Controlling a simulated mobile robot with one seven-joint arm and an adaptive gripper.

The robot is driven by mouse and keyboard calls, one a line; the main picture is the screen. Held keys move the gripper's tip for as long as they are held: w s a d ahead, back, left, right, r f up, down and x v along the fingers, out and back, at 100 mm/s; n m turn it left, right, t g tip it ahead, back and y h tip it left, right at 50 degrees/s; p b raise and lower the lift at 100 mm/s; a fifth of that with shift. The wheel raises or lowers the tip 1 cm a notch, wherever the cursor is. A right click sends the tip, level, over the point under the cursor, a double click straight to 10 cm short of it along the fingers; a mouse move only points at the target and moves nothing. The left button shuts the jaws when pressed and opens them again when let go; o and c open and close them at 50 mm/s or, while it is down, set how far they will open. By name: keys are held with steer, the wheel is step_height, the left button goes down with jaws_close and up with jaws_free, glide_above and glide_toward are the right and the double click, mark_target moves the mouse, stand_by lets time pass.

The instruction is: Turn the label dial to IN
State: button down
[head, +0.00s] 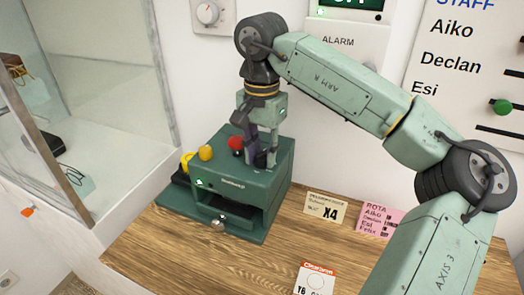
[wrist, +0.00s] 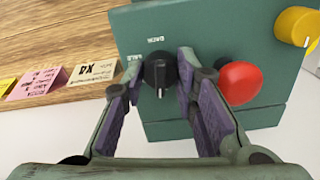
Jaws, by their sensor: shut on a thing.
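The label dial (wrist: 158,70) is a black round knob with a ridge and a pale mark, on the top of a dark green machine (wrist: 220,35). In the wrist view the mark points towards the bottom of the picture. Small white lettering stands beside the dial, too small to read surely. My gripper (wrist: 160,75) is shut on the dial, one finger at each side. In the head view my gripper (head: 258,160) reaches down onto the machine's top (head: 274,190), and the dial is hidden there by the fingers.
A red button (wrist: 240,82) sits close beside one finger; a yellow knob (wrist: 295,25) is farther off. The machine stands on a wooden counter (head: 170,245) with paper cards (head: 325,208) to its right. A glass case (head: 110,90) stands at the left.

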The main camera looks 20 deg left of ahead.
mark_target(261, 153)
steer(key=shift+r+n, duration=0.1)
steer(key=shift+n, duration=0.6)
steer(key=c, duration=1.5)
jaws_free()
steer(key=shift+c, duration=0.2)
step_height(261, 153, up, 12)
